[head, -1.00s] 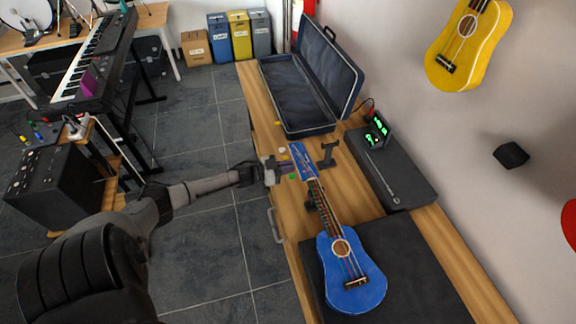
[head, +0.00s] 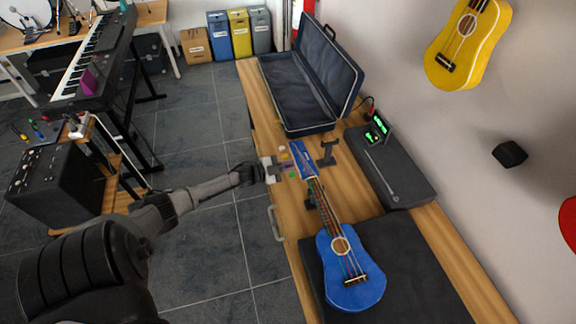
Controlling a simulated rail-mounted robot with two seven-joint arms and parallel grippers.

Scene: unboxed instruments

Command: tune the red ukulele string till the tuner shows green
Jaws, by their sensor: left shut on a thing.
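A blue ukulele (head: 340,290) lies with its body on a dark mat and its neck pointing away toward the upper left. Its strings (head: 328,208) are coloured, but the red one is hard to pick out at this size. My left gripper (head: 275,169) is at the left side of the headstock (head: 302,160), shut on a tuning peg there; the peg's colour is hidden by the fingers. A yellow peg and a green peg (head: 292,174) show beside it. The tuner (head: 381,125) stands at the back right with lit green marks. My right gripper is out of view.
An open, empty instrument case (head: 295,95) lies at the bench's far end. A dark box (head: 395,170) with a thin metal rod lies right of the headstock. A dark stand (head: 328,154) is close to the headstock. A yellow ukulele (head: 466,45) hangs on the wall.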

